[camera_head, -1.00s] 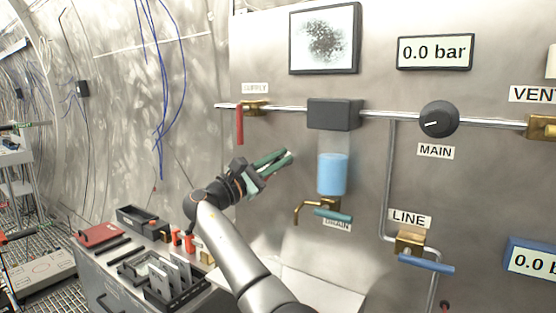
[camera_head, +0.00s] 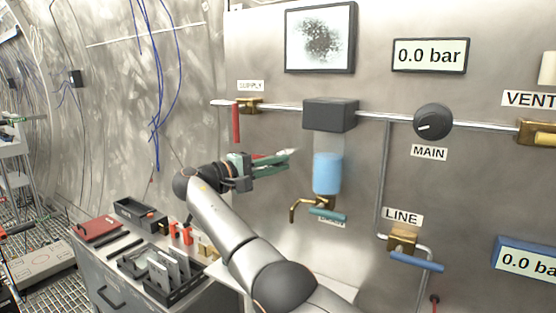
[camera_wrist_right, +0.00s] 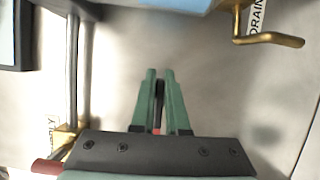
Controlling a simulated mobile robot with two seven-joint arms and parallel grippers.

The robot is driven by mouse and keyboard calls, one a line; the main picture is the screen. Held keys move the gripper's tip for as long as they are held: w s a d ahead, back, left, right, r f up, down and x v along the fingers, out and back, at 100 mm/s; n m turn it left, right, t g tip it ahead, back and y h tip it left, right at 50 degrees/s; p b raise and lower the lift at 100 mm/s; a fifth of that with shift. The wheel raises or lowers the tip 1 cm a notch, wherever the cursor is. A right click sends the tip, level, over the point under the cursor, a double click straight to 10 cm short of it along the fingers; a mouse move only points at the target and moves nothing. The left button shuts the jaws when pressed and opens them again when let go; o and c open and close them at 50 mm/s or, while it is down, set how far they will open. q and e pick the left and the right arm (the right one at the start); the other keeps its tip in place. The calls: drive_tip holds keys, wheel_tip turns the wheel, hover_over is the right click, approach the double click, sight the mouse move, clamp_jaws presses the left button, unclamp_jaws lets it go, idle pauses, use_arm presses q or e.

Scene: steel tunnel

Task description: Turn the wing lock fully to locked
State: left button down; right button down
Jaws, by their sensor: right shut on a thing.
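My right gripper (camera_head: 286,158) has green fingers and reaches in front of the steel panel, left of the blue filter bowl (camera_head: 327,174). The wrist view shows the same gripper (camera_wrist_right: 160,75) with its fingers closed around a thin dark piece (camera_wrist_right: 158,98) with a bit of red at its base. The head view shows a little red between the fingers too. The rest of the held piece is hidden. The fingertips look apart from the bowl. I cannot pick out the wing lock with certainty. My left gripper is not in view.
The red supply handle (camera_head: 236,124) hangs left of the dark filter head (camera_head: 330,115). The teal-handled drain tap (camera_head: 327,214) is below the bowl. The blue line valve (camera_head: 416,260) and main knob (camera_head: 433,121) are farther right. A bench with a black tray (camera_head: 137,214) stands lower left.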

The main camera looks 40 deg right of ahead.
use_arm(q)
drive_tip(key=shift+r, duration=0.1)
use_arm(e)
drive_tip(key=shift+f+m, duration=0.15)
drive_tip(key=shift+m, duration=0.15)
drive_tip(key=c, duration=0.9)
unclamp_jaws()
